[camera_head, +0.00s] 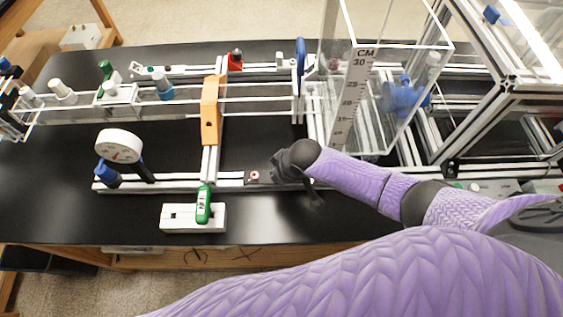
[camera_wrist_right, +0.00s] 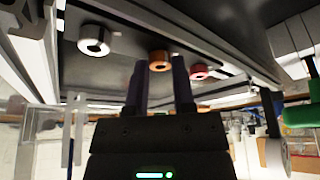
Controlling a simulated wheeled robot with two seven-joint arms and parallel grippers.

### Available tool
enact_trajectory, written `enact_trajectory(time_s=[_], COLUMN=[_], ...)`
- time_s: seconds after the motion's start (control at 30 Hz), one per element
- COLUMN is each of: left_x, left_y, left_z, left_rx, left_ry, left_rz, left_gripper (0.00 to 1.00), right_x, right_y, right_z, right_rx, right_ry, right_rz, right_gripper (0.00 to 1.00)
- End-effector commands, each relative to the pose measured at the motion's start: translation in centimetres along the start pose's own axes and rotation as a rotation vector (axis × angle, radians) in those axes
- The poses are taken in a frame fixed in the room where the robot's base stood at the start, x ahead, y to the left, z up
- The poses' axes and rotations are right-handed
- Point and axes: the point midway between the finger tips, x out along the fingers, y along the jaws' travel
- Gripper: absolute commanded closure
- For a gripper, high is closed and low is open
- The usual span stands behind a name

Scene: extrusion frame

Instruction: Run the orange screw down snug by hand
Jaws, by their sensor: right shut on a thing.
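The orange screw (camera_wrist_right: 159,61) shows in the right wrist view as a round orange head with a dark centre, between the fingertips of my right gripper (camera_wrist_right: 158,72). The gripper's two dark fingers are shut on it. In the head view my right gripper (camera_head: 313,197) is over the front rail, and the orange screw is hidden there by the hand. How far the screw is seated cannot be seen. My left gripper is not in view.
A red screw (camera_wrist_right: 199,72) and a white one (camera_wrist_right: 93,40) sit either side of it. The front rail (camera_head: 225,181) carries a dial gauge (camera_head: 119,146) at left. A clear tank (camera_head: 375,85) stands close behind my right arm.

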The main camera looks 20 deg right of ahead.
Motion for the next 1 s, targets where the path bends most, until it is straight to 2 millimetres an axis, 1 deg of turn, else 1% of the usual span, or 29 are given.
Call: enact_trajectory(time_s=[0.03, 0.3, 0.63, 1.0], left_x=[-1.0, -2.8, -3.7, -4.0], left_y=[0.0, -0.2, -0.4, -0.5], left_z=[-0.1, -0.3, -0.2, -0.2], left_rx=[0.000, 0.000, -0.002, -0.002], left_ry=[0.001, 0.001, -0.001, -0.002], left_rz=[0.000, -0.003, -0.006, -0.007], left_gripper=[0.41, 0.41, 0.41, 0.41], right_x=[-0.5, -0.3, -0.1, -0.1], right_y=[-0.2, -0.3, -0.4, -0.4], right_z=[-0.3, -0.3, -0.4, -0.5], right_rx=[0.041, 0.267, 0.474, 0.574], right_ry=[0.003, 0.003, 0.005, 0.009], right_rz=[0.014, 0.108, 0.194, 0.237], right_gripper=[1.00, 1.00, 1.00, 1.00])
